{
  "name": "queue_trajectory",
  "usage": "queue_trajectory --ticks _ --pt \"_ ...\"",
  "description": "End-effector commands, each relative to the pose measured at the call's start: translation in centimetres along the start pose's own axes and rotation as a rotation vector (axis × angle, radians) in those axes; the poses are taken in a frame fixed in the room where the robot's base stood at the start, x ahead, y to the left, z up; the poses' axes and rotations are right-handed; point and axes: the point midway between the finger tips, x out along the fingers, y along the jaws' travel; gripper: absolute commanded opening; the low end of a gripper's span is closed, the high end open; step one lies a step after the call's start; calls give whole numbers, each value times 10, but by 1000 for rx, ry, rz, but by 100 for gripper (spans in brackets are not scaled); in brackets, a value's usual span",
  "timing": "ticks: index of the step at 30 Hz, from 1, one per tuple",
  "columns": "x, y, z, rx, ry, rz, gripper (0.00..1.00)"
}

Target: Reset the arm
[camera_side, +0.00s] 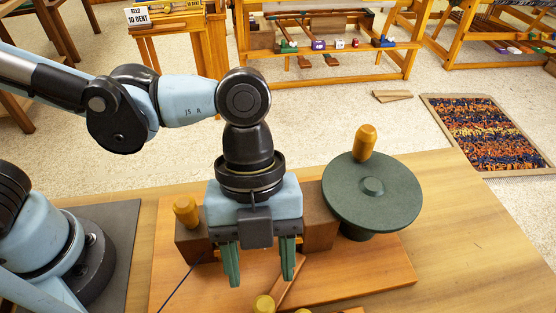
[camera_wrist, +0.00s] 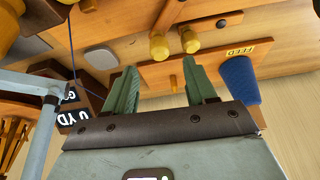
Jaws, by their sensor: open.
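My gripper (camera_side: 260,272) points down over the wooden board (camera_side: 340,283) on the table in the side view. Its two green fingers are apart and nothing shows between them. In the wrist view, my gripper (camera_wrist: 162,82) has both fingers spread, with yellow-tipped wooden pegs (camera_wrist: 174,45) beyond them. Whether the fingertips touch anything below is hard to tell. Behind the gripper, a brown block (camera_side: 319,226) is partly hidden.
The table's right side (camera_side: 470,250) is clear.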

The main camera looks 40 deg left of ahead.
Motion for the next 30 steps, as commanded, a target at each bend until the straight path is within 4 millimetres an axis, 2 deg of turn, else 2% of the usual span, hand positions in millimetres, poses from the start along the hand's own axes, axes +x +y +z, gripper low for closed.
queue_trajectory --ticks 5,8,11,14,17,21,25,30 --pt "-2 0 4 -28 -4 -12 56" --pt "-13 0 22 -161 -24 -66 56" --pt "-33 4 58 -424 -56 -178 56" --pt "-57 16 102 -762 -79 -331 56" --pt "-80 35 145 -1100 -81 -500 56" --pt "-107 72 197 -1536 -47 -750 56" --pt "-123 106 231 -1846 13 -959 56" --pt "-135 133 253 -2061 82 -1133 56"
